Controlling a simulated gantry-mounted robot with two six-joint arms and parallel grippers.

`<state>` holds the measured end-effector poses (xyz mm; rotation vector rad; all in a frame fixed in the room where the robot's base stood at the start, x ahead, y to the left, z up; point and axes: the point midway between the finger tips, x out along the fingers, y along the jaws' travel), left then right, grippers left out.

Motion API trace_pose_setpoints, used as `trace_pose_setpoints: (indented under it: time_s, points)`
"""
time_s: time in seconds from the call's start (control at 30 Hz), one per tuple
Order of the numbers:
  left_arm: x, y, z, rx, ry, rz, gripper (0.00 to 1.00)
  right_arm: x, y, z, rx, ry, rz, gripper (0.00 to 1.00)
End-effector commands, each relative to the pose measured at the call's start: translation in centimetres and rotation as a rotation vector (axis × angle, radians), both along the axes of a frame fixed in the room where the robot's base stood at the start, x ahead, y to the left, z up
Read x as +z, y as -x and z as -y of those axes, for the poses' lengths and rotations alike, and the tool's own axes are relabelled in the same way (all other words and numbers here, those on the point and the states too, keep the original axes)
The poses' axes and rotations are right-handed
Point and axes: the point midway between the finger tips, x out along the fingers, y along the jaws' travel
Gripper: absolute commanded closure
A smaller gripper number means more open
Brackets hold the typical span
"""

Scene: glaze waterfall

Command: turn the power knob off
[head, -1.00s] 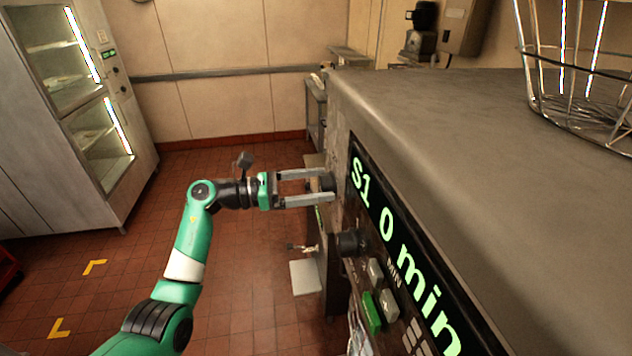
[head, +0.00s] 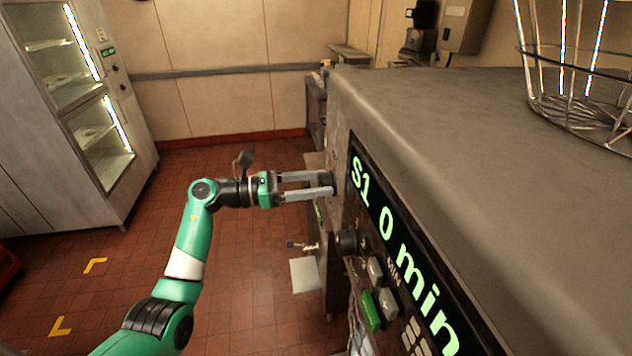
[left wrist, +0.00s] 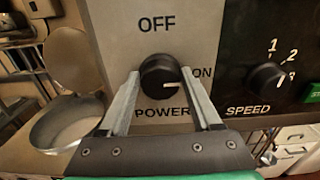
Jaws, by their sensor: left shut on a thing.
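The black power knob (left wrist: 160,73) sits on a light grey panel between the words OFF above, ON at its right and POWER below. Its white mark points right, towards ON. My left gripper (left wrist: 167,80) has one finger on each side of the knob and is shut on it. In the head view my left gripper (head: 333,186) reaches the machine's front from the left, and its fingertips partly hide the knob. My right gripper is not in view.
A black speed knob (left wrist: 267,77) with numbers stands to the right of the power knob. The machine (head: 450,110) has a lit display reading "S1 0 min" and buttons below it. A wire basket (head: 575,110) stands on top. The tiled floor at left is open.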

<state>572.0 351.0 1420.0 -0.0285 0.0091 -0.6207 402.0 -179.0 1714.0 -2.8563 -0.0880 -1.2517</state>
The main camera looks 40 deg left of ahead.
Motion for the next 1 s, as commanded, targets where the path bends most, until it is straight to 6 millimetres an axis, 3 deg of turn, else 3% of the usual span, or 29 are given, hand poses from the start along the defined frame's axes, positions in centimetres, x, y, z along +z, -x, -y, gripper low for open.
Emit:
trace_pose_setpoints:
  time_s: [0.37,1.0]
  points:
    - [0.4,-0.1,-0.1,0.000,0.185,-0.132,0.91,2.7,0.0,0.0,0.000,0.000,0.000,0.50]
    - [0.2,-0.2,-0.3,0.000,0.677,-0.484,0.91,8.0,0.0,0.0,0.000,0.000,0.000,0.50]
